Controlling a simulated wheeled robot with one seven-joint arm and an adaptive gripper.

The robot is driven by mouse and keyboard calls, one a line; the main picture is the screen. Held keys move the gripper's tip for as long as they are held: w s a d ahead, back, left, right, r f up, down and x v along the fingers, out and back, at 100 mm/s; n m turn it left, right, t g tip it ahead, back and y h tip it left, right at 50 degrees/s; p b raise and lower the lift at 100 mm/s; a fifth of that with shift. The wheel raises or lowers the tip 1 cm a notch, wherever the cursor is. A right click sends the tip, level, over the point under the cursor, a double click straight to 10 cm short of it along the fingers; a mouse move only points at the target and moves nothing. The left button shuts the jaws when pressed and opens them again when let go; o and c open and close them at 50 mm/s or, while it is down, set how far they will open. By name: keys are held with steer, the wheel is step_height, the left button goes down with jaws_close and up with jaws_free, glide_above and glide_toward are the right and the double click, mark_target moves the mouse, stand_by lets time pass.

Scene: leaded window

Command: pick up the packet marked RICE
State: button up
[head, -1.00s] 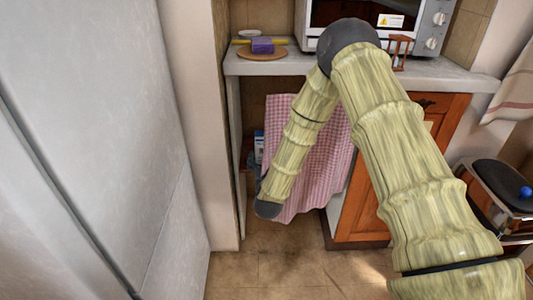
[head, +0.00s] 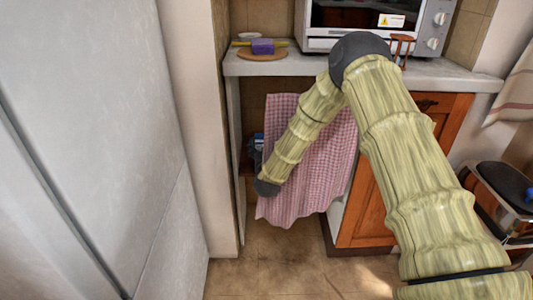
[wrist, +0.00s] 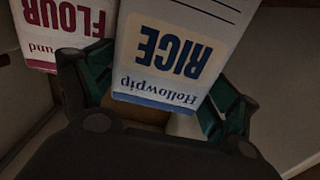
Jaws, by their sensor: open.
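In the wrist view the packet marked RICE (wrist: 172,55) is white with dark blue lettering, seen upside down. Its near end lies between the two green-padded fingers of my gripper (wrist: 155,85), which are open, with a gap visible on the right side. I cannot tell whether the left finger touches it. In the head view my gripper is hidden beyond the end of my arm, in the recess under the counter. A small bluish item shows there beside the cloth; I cannot tell which packet it is.
A packet marked FLOUR (wrist: 72,22) with red lettering stands close to the left of the RICE packet. A pink checked cloth (head: 315,170) hangs from the counter (head: 270,67) beside my forearm. An orange cabinet (head: 365,215) stands to the right; a pale wall edge is left.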

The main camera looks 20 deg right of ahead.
steer(key=shift+w, duration=0.15)
steer(key=c, duration=0.9)
steer(key=shift+r, duration=0.1)
steer(key=shift+c, duration=0.8)
steer(key=shift+r, duration=0.1)
